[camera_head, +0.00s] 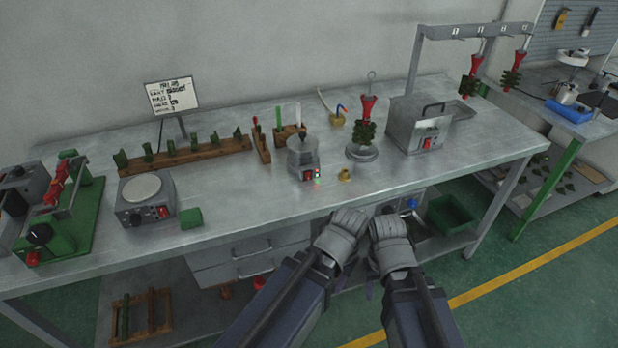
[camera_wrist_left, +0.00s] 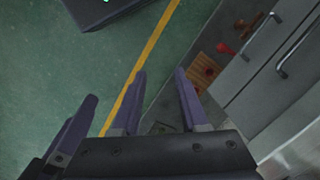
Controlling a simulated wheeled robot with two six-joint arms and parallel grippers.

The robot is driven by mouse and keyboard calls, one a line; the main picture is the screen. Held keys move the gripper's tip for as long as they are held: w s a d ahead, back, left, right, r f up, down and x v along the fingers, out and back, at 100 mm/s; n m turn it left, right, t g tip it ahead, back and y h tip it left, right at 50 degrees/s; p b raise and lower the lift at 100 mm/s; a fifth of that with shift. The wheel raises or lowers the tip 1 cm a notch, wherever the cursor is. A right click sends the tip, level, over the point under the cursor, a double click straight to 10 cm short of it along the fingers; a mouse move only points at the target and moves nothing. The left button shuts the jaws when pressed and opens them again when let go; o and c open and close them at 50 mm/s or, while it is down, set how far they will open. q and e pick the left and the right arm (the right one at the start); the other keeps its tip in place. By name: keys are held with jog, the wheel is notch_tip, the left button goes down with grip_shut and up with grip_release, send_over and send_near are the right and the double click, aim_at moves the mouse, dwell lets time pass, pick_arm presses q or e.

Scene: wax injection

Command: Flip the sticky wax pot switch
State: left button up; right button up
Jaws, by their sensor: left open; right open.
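The sticky wax pot (camera_head: 303,153) looks to be the small round metal pot with a clear lid, standing near the table's front middle. My right gripper (camera_head: 371,288) is mostly hidden behind the arm links; a little purple shows. My left gripper (camera_wrist_left: 158,75) shows in the left wrist view with purple fingers apart and empty, above the floor.
A hotplate (camera_head: 146,197) and a green-and-red machine (camera_head: 60,205) stand at left. A metal box with a red switch (camera_head: 418,125) stands at right, beside a red-topped wax tree (camera_head: 363,125). A small brass cup (camera_head: 344,174) sits right of the pot. Drawers (camera_head: 250,250) are below.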

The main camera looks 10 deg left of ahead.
pick_arm(q)
grip_shut()
dwell(1.4)
